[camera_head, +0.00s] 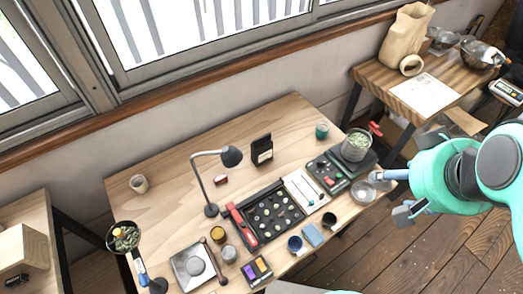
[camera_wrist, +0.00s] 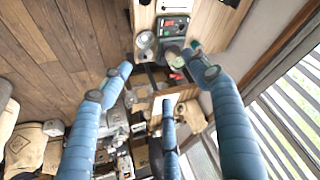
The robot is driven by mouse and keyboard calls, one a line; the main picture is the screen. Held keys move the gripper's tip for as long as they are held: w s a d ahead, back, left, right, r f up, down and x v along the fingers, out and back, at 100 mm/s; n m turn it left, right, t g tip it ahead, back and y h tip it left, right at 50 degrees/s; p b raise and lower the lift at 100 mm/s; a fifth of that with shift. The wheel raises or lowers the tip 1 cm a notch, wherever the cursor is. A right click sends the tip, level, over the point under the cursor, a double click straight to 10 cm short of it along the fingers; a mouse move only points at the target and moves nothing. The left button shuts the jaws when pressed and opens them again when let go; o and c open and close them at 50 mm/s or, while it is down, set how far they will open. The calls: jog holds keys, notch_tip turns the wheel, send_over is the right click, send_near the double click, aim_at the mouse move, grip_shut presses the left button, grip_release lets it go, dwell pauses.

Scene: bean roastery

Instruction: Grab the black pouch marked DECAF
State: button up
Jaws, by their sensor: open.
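A small black pouch (camera_head: 262,149) with a pale label stands upright toward the back of the wooden table, right of the desk lamp. Its lettering is too small to read, and I cannot make it out in the wrist view. My gripper (camera_head: 389,195) is open and empty off the table's right end, well to the right of the pouch. In the wrist view my gripper (camera_wrist: 155,82) shows its spread blue fingers with nothing held between them.
The desk lamp (camera_head: 231,157) stands left of the pouch. A black sorting tray (camera_head: 240,238) lies in front of it. A scale with a jar of green beans (camera_head: 357,146) and a teal cup (camera_head: 322,130) stand to its right. Bare tabletop lies behind the pouch.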

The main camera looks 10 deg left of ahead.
jog(key=o, duration=0.3)
jog(key=w+a+m+g+p, duration=0.1)
jog(key=w+a, duration=0.3)
jog(key=w, duration=0.5)
jog(key=w+a+m+g+p, duration=0.1)
jog(key=w+a+m, duration=0.15)
jog(key=w, duration=0.55)
jog(key=w+a+f+m+g+p, duration=0.1)
jog(key=w+a+f, duration=0.2)
jog(key=w+a, duration=0.2)
jog(key=w+a+f+p, duration=0.1)
jog(key=w+a+f, duration=0.25)
jog(key=w, duration=0.25)
jog(key=w+a+f+m+g+p, duration=0.1)
jog(key=w+a+f, duration=0.2)
jog(key=a+f, duration=0.4)
jog(key=w+a+f+m, duration=0.2)
jog(key=a+f, duration=0.4)
jog(key=f, duration=0.5)
jog(key=w+a+f+m+g+p, duration=0.1)
jog(key=w+a+f, duration=0.3)
jog(key=a+f, duration=0.3)
jog(key=shift+w+a+f+m+g+p, duration=0.15)
jog(key=shift+a+f+p, duration=0.05)
jog(key=shift+f, duration=0.4)
jog(key=shift+w+a+f+m+g+p, duration=0.1)
jog(key=shift+a+f+g+p, duration=0.05)
jog(key=shift+f, duration=0.45)
